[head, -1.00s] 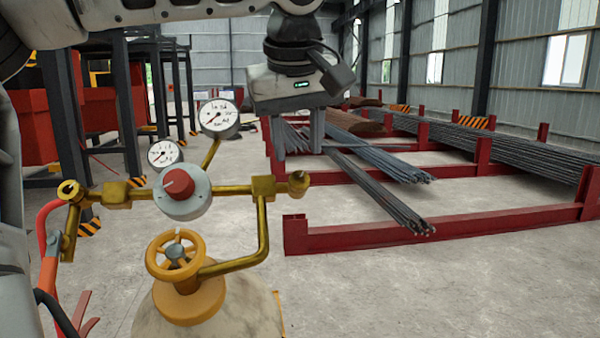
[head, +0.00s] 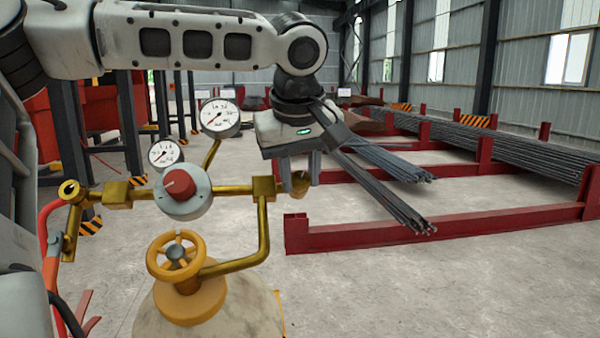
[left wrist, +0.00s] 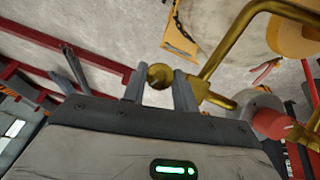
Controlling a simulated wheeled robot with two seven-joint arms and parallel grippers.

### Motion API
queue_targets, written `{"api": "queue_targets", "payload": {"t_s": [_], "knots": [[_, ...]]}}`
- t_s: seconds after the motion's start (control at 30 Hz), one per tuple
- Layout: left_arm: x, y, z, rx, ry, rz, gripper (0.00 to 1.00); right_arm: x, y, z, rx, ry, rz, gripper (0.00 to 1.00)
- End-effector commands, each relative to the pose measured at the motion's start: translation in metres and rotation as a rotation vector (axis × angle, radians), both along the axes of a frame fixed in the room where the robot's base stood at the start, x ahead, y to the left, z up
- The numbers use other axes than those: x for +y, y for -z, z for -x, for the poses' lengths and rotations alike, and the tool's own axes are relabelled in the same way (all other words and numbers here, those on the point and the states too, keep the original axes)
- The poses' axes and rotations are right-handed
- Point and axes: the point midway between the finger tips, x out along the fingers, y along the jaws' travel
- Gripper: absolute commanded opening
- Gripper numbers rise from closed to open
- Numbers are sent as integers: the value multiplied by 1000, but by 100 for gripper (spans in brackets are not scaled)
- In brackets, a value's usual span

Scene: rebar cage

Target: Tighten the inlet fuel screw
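The inlet fuel screw seems to be the brass knob (head: 300,183) at the right end of the brass pipework. The pipework carries a red-capped regulator (head: 180,190) and sits on a tank with a yellow handwheel (head: 176,256). My left gripper (head: 300,178) is lowered over the knob, with one finger on each side. In the left wrist view the knob (left wrist: 160,76) sits between the tips of my left gripper (left wrist: 160,84). The fingers are apart; whether they touch the knob is hard to tell. My right gripper is not in view.
Two dial gauges (head: 220,116) rise above the pipework, left of my gripper. Red hoses (head: 50,240) hang at the left. Red racks (head: 430,232) with rebar bundles (head: 385,190) stand behind. The floor right of the tank is clear.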

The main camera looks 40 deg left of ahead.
Motion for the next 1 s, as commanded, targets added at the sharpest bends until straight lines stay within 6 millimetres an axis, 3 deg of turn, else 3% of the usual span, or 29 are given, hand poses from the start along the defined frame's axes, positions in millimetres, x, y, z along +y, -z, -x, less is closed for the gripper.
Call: {"api": "queue_targets", "payload": {"t_s": [0.37,1.0], "knots": [[0,-1,-1,60,62,-50,6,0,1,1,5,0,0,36],[-4,-1,-4,402,430,-325,6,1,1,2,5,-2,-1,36]]}}
